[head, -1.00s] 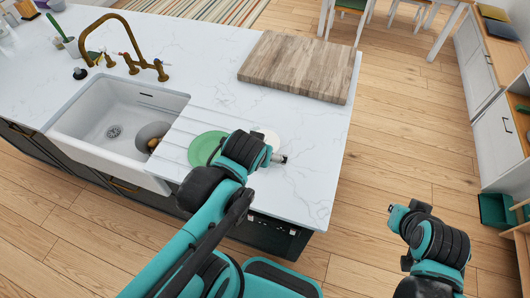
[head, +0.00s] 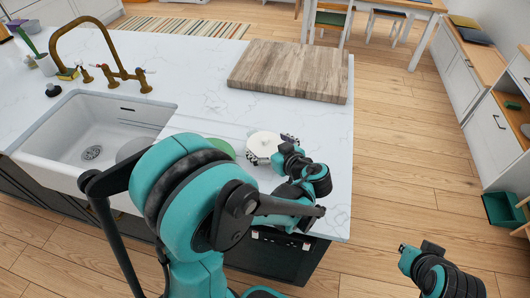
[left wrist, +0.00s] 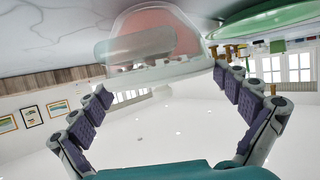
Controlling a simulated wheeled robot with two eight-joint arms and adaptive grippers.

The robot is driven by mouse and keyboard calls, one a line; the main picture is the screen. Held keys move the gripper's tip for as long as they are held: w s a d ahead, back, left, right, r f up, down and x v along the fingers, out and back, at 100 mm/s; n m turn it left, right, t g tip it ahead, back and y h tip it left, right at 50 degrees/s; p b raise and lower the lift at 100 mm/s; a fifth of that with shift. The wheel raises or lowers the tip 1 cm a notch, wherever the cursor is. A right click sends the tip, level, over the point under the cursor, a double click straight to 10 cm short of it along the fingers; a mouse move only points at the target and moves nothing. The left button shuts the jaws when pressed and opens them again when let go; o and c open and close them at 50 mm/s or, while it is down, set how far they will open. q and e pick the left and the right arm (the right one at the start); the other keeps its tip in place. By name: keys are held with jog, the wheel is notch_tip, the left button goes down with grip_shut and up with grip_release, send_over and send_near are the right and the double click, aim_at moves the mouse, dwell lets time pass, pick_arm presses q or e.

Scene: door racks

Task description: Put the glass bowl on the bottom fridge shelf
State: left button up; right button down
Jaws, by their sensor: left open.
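The clear glass bowl (left wrist: 155,38) is at the top centre of the left wrist view, tinted by what shows through it. A pale scalloped edge runs along its near side. In the head view a whitish round thing (head: 262,147), which looks like the bowl, sits on the counter beside the green plate (head: 220,149). My left gripper (head: 272,150) is over the counter at this whitish thing. Its two fingers (left wrist: 160,88) are spread apart, one on each side of the bowl's near edge. I cannot tell whether they touch it. No fridge shelf is identifiable.
The white counter (head: 200,110) carries a wooden board (head: 290,72) behind the gripper. The sink (head: 90,130) with a brass tap (head: 95,55) is at the left.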

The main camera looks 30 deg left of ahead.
aim_at(258, 137)
pick_arm(q)
jog(key=b+x, duration=0.1)
jog(key=x, duration=0.4)
jog(key=shift+a+f, duration=0.1)
jog(key=shift+f, duration=0.05)
jog(key=c, duration=1.5)
jog(key=shift+c, duration=0.2)
